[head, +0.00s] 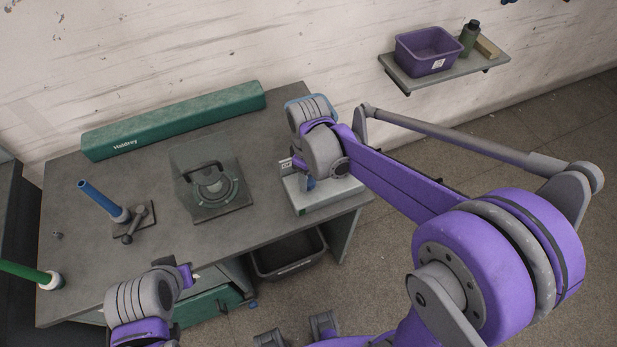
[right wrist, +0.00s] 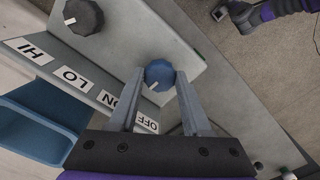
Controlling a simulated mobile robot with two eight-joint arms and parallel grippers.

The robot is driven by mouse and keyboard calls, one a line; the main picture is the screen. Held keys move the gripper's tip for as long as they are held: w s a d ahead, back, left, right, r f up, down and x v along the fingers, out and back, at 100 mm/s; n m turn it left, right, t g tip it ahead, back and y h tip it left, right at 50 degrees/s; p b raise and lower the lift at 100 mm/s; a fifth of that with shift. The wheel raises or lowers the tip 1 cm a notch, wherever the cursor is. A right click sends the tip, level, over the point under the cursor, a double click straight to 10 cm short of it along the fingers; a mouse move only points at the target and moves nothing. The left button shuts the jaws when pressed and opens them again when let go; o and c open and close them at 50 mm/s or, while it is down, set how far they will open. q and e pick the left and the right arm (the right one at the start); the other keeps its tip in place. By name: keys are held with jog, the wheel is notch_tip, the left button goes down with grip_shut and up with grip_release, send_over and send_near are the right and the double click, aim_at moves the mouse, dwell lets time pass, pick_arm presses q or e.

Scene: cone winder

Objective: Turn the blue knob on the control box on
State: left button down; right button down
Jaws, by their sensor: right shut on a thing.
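The control box (head: 322,201) is a pale grey box at the right end of the bench. In the right wrist view its panel (right wrist: 185,42) carries the blue knob (right wrist: 158,73) and labels reading HI, LO, ON and OFF. My right gripper (right wrist: 158,78) is shut on the blue knob, one finger on each side. The knob's white mark points toward the labels, nearer OFF than ON. In the head view my right wrist hides the knob. My left arm shows at the lower left, above the bench's front edge; its fingers are not clear.
A dark knob (right wrist: 83,17) sits beside the blue one. A wall shelf (head: 456,76) holds a purple bin (head: 427,51).

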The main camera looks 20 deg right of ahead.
aim_at(309, 181)
jog(key=m+b, duration=0.1)
jog(key=m, duration=0.4)
jog(key=shift+m, duration=0.4)
dwell(0.4)
jog(key=shift+c, duration=1.8)
grip_release()
notch_tip(309, 181, up, 11)
jog(key=shift+p, duration=0.4)
jog(key=shift+s+f+m, duration=0.1)
jog(key=shift+m, duration=0.2)
